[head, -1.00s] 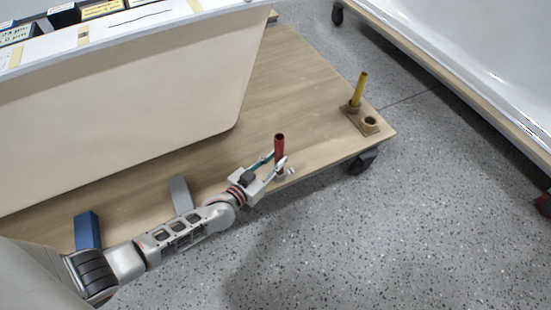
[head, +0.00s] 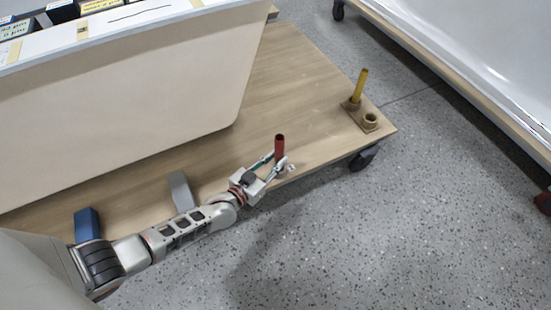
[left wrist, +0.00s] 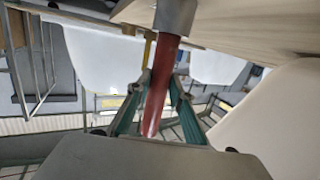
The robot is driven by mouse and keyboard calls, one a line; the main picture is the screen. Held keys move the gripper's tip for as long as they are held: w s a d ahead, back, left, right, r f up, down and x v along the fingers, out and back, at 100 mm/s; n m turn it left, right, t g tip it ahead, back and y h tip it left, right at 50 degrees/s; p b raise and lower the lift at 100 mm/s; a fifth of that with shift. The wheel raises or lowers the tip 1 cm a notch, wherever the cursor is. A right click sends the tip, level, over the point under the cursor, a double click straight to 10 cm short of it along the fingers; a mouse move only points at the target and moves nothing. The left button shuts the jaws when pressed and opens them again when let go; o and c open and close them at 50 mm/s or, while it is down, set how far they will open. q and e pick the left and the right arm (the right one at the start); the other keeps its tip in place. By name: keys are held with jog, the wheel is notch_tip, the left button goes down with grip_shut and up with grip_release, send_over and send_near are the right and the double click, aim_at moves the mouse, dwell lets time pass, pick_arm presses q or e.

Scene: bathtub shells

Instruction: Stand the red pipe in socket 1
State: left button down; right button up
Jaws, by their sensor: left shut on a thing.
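The red pipe (head: 280,144) stands upright near the front edge of the wooden board. My left gripper (head: 279,161) is shut on the red pipe from the side. The left wrist view shows the pipe (left wrist: 161,85) between the green-sided fingers, its other end in a grey cylindrical holder (left wrist: 176,16). A tan socket block (head: 356,122) with two round collars sits at the board's right corner. A yellow pipe (head: 361,84) stands in the farther collar; the nearer collar (head: 370,121) is empty. No socket number is readable. My right gripper is not in view.
A large cream tub shell (head: 120,95) covers the board's left part. A grey block (head: 181,191) and a blue block (head: 87,223) stand along the front edge. The board (head: 300,85) is clear between shell and socket block. Another white shell (head: 480,50) stands right.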

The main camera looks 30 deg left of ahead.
pick_arm(q)
jog(key=shift+f, duration=0.25)
jog(key=c, duration=1.7)
grip_release()
